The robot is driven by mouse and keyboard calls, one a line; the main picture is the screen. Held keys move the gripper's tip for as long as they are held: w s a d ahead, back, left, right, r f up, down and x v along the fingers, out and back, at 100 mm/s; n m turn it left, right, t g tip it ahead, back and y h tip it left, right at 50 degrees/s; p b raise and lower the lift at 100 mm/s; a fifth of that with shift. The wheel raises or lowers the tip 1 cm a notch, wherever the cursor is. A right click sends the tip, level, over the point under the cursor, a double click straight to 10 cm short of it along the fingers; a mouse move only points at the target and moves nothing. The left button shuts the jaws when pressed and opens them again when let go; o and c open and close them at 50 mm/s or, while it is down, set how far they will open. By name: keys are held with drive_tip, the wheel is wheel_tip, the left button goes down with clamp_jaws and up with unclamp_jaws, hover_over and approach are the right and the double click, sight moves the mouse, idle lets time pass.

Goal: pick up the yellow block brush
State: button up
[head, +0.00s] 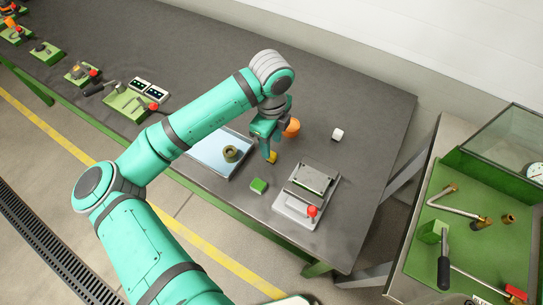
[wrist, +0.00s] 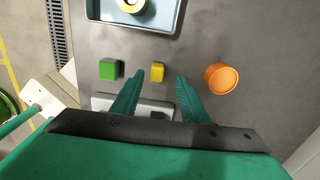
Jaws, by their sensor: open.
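The yellow block brush (wrist: 157,72) is a small yellow block on the dark table. In the wrist view it lies just beyond the tip of the left finger, near the gap between the fingers. My gripper (wrist: 168,72) is open and empty, pointing down at the table. In the head view the yellow block (head: 272,157) shows beside the fingertips of my gripper (head: 267,158), partly hidden by them. I cannot tell how high the fingertips are above the block.
A green block (wrist: 109,69) lies left of the yellow one, and an orange cup (wrist: 221,78) lies right. A fixture with a red knob (head: 312,211) and a white block (head: 337,134) stand nearby.

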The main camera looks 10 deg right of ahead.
drive_tip(key=shift+s+a+f, duration=0.1)
drive_tip(key=shift+s+f, duration=0.05)
drive_tip(key=shift+f, duration=1.35)
drive_tip(key=shift+s+f, duration=0.15)
drive_tip(key=shift+f, duration=1.3)
clamp_jaws()
